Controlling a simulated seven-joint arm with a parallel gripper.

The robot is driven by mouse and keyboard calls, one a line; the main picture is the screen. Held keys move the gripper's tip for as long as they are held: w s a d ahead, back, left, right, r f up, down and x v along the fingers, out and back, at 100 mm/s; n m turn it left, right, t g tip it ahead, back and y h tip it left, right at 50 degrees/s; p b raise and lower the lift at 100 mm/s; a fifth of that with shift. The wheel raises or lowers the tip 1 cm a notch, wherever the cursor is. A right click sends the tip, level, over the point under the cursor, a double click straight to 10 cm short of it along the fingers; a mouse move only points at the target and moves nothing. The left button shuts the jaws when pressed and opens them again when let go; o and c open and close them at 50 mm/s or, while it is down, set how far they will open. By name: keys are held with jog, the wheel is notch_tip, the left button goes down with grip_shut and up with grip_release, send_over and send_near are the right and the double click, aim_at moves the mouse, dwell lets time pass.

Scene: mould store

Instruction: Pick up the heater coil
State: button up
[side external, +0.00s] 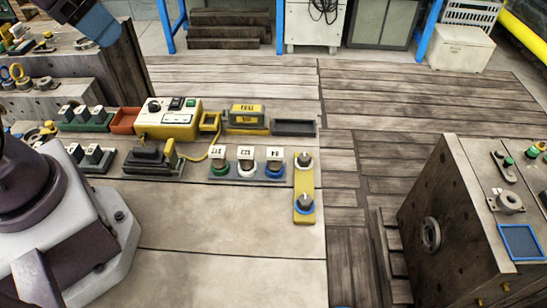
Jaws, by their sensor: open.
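I cannot single out the heater coil for certain in the side external view. A small grey ring-shaped part (510,202) lies on top of the mould block at the right, and it may be the coil. Yellow and orange rings (16,72) stand on a block at the far left; I cannot tell whether one of them is a coil. A dark and blue-grey part of what looks like my arm hangs at the top left. No fingertips of my gripper show, and nothing is seen held.
A yellow control box (168,132), several labelled knobs (246,169) and a yellow switch plate (304,180) crowd the left bench. The big right mould block (438,240) carries a blue-rimmed tray (521,242). The bench front (230,235) is bare. Planked floor separates bench and block.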

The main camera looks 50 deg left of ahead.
jog(key=shift+c, duration=0.6)
